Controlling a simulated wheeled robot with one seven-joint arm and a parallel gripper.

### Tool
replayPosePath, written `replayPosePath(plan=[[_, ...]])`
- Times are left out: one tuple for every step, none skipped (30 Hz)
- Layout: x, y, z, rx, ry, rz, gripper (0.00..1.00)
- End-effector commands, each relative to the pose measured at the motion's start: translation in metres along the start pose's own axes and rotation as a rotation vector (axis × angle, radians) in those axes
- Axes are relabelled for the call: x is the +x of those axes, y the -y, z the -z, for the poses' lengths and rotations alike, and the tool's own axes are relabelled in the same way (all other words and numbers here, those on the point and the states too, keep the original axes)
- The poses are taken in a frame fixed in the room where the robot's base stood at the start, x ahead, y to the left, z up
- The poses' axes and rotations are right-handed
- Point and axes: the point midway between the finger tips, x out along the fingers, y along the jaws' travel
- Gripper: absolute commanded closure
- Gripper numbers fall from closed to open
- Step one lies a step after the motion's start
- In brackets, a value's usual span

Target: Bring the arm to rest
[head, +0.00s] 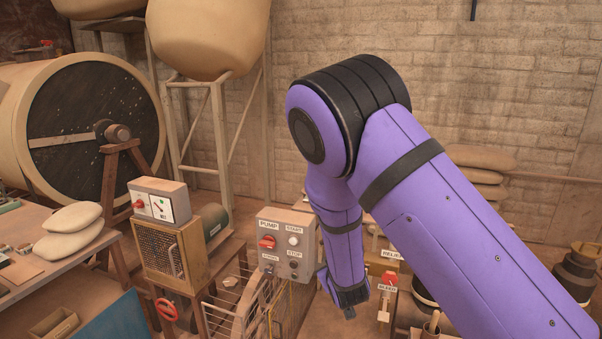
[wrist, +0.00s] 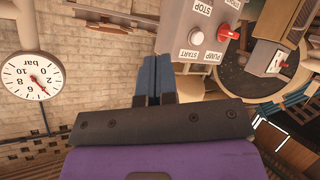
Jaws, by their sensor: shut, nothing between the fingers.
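My purple arm (head: 440,195) reaches in from the lower right of the head view, bends at a black-banded elbow, and hangs down. My gripper (head: 350,311) points down at the lower middle, just right of the grey control box (head: 272,236). In the wrist view my gripper (wrist: 160,72) shows two blue fingers side by side, shut with nothing between them. The fingertips appear apart from the control box (wrist: 207,30), which has PUMP, START and STOP labels. How far the gripper is from the box is hard to tell.
A pressure gauge (wrist: 34,82) shows in the wrist view. RELIEF (head: 391,254) and BLEED (head: 387,290) fittings stand right of the gripper. A metal railing (head: 240,300) is to its left. A second switch box (head: 158,200) and table (head: 60,262) stand farther left.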

Motion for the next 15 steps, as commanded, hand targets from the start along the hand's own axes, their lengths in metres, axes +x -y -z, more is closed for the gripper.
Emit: replayPosePath(plan=[[-0.007, -0.013, 0.01, 0.041, 0.025, 0.001, 1.0], [-0.011, -0.019, 0.013, 0.061, 0.042, 0.005, 1.0], [-0.016, -0.027, 0.019, 0.087, 0.065, 0.011, 1.0], [-0.021, -0.033, 0.022, 0.107, 0.081, 0.016, 1.0], [-0.026, -0.038, 0.026, 0.126, 0.097, 0.02, 1.0], [-0.032, -0.046, 0.03, 0.151, 0.118, 0.026, 1.0], [-0.037, -0.052, 0.035, 0.17, 0.132, 0.032, 1.0], [-0.043, -0.058, 0.038, 0.187, 0.146, 0.037, 1.0], [-0.05, -0.066, 0.043, 0.209, 0.165, 0.045, 1.0], [-0.056, -0.071, 0.046, 0.225, 0.179, 0.05, 1.0], [-0.063, -0.076, 0.049, 0.241, 0.192, 0.057, 1.0], [-0.071, -0.084, 0.054, 0.261, 0.209, 0.064, 1.0], [-0.077, -0.09, 0.057, 0.275, 0.221, 0.071, 1.0], [-0.084, -0.095, 0.06, 0.289, 0.233, 0.077, 1.0], [-0.094, -0.102, 0.064, 0.306, 0.248, 0.086, 1.0]])
